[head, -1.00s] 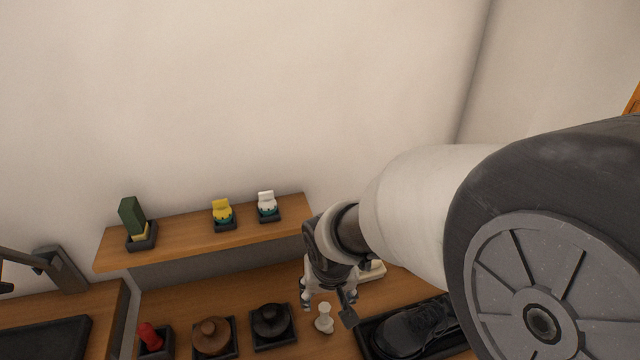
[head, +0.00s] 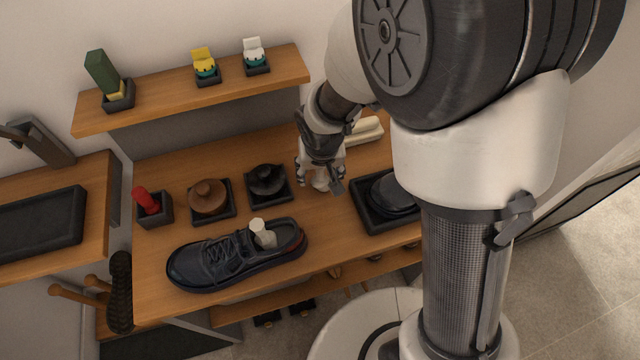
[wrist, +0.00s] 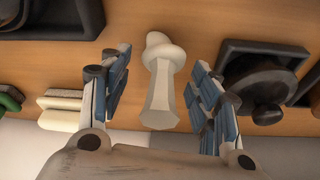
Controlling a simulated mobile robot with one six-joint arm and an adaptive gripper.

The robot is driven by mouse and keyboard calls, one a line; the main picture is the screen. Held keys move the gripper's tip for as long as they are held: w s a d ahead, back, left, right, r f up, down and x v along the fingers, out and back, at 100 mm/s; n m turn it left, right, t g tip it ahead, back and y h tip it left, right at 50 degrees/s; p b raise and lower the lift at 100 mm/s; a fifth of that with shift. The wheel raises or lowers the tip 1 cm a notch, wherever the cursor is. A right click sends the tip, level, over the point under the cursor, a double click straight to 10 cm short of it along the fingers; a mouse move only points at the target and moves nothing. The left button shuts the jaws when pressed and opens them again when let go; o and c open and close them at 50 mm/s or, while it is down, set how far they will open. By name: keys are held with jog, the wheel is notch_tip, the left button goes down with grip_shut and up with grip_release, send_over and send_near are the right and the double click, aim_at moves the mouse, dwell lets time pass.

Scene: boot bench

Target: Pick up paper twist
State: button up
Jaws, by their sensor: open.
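My gripper is open. In the head view my gripper (head: 320,180) is low over the bench, right of the black round piece, and mostly hides this twist. A second, similar white piece (head: 262,232) sticks up from the opening of a dark shoe (head: 225,262) at the bench front.
The black knobbed piece (head: 266,181) stands close to my gripper, with a brown one (head: 208,196) and a red-topped holder (head: 150,203) farther left. A shoe tray (head: 372,217) is right; cream blocks (head: 365,130) lie behind. A raised shelf (head: 150,112) runs along the back.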

jog(key=c, duration=0.9)
jog(key=shift+o, duration=0.2)
jog(key=shift+r, duration=0.15)
